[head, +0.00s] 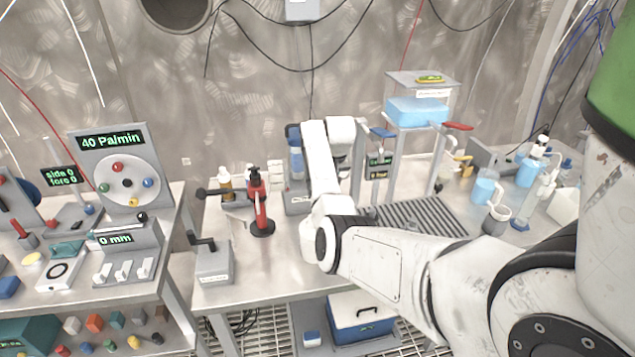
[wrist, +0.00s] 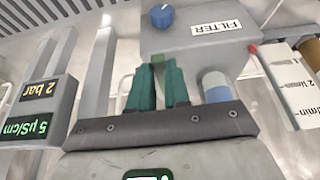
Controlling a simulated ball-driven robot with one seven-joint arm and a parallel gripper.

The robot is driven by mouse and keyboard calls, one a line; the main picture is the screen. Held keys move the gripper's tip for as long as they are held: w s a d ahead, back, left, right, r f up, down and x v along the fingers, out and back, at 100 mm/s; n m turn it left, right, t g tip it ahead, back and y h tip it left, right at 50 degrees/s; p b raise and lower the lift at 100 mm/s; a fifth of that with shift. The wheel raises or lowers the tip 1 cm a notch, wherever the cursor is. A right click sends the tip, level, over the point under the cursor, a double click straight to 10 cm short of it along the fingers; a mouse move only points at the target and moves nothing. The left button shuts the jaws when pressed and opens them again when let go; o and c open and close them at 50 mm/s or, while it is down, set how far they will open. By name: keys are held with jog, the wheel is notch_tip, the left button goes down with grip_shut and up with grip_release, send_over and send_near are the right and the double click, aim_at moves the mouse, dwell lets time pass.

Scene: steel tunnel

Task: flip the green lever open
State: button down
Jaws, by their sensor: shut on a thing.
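The green lever (wrist: 158,58) shows in the wrist view as a small green piece at the front of the FILTER housing. My gripper (wrist: 157,78), with teal fingers, is shut on it from both sides. Only a short part of the lever shows above and between the fingers, so its angle cannot be told. The grey FILTER housing (wrist: 190,42) has a blue knob (wrist: 161,15) on its top left and a clear and blue cylinder (wrist: 216,88) below. In the head view my arm hides the gripper and the lever.
A display block (wrist: 42,108) stands left of my gripper, and a white scaled panel (wrist: 292,80) stands right. In the head view, a stand with a blue water tank (head: 417,112) and a red handle (head: 458,126) is right of my arm.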

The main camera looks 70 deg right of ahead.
dwell(0.3)
jog(key=c, duration=1.1)
grip_release()
jog(key=b+v, duration=0.1)
jog(key=v, duration=0.9)
jog(key=shift+s+a+r, duration=0.1)
jog(key=shift+a+r, duration=0.1)
jog(key=shift+r, duration=0.15)
jog(key=shift+f, duration=0.1)
